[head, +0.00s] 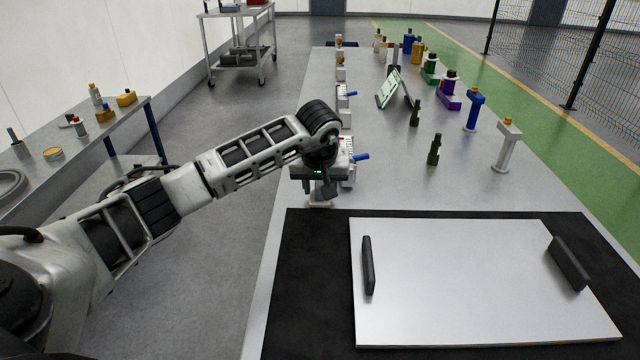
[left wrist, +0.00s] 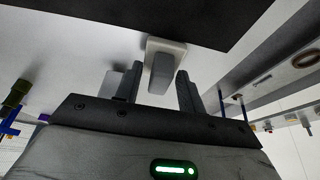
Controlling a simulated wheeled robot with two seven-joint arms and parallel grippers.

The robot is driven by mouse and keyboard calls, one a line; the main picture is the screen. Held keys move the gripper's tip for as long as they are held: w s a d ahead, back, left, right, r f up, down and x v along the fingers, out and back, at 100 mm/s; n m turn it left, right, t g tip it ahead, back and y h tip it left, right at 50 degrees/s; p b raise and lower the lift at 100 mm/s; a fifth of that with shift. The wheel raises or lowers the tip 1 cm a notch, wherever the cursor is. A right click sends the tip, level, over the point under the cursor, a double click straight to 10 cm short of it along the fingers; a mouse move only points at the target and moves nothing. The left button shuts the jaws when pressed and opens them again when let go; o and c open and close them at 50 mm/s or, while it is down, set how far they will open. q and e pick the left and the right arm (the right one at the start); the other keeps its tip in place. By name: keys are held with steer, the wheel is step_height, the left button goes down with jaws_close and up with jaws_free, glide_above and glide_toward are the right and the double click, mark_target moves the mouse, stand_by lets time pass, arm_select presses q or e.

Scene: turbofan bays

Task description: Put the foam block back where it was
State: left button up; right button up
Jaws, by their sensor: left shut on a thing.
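My left gripper (head: 322,190) reaches over the left edge of the long table, just behind the black mat. It is shut on a small grey block, which I take to be the foam block (left wrist: 160,73). In the left wrist view the block sits between the two fingers (left wrist: 158,92). A pale square piece (left wrist: 164,48) shows right behind the block; I cannot tell whether they touch. In the head view the gripper hides most of the block, and a pale piece (head: 320,201) shows beneath. My right gripper is not in view.
The black mat (head: 310,300) carries a white board (head: 460,270) with two black handles. Dark green bottles (head: 434,150), a white post (head: 507,145) and a blue post (head: 473,110) stand on the right. Several small devices line the table's left edge.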

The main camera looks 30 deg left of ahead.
arm_select(q)
steer(key=o, duration=0.9)
steer(key=shift+f, duration=0.1)
steer(key=shift+o, duration=0.2)
steer(key=shift+r+p, duration=0.3)
steer(key=shift+r, duration=0.05)
steer(key=v, duration=1.2)
steer(key=shift+r, duration=0.3)
steer(key=shift+f, duration=0.1)
